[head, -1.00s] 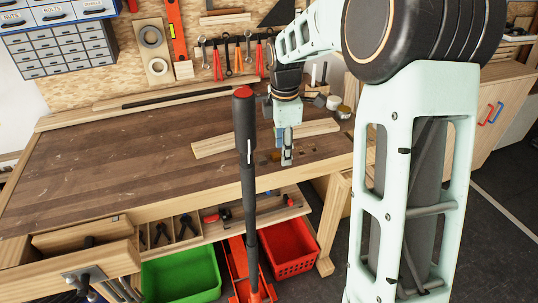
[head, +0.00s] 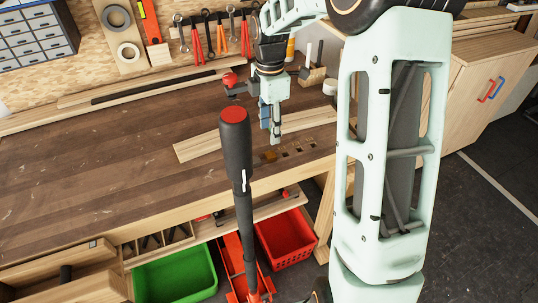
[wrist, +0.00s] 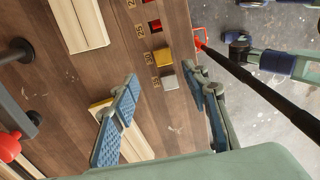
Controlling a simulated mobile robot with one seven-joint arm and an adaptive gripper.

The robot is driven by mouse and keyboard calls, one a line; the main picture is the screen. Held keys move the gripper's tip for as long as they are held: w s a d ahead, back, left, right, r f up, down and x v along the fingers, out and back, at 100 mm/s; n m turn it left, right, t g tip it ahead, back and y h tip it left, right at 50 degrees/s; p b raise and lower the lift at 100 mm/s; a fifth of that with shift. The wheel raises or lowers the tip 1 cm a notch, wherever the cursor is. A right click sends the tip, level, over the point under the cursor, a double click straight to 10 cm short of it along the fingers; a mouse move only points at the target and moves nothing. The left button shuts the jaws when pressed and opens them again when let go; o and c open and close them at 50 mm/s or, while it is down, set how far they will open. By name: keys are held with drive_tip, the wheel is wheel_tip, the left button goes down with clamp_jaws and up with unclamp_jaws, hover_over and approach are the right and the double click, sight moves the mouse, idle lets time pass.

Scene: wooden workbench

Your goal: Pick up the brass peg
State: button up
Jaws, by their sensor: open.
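The brass peg (wrist: 162,57) shows in the wrist view as a small gold square block in a row of square slots along the bench edge. In the head view it is a small gold-brown spot (head: 269,155) just below the fingertips. A silver-grey square peg (wrist: 168,82) sits next to it in the row. My gripper (wrist: 165,105) is open and empty, its blue-padded fingers spread wide. In the head view, my gripper (head: 272,140) points down above the bench near the row. The exact height of its tips over the peg is unclear.
Red-bottomed empty slots (wrist: 154,25) continue the row. A pale board (head: 200,146) lies beside the row. A dark post with a red knob (head: 235,116) stands in front of the bench in the head view. The left bench top (head: 90,165) is clear.

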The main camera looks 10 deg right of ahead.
sight(270, 154)
drive_tip(key=f, duration=0.9)
drive_tip(key=shift+s, duration=0.3)
drive_tip(key=shift+c, duration=0.6)
clamp_jaws()
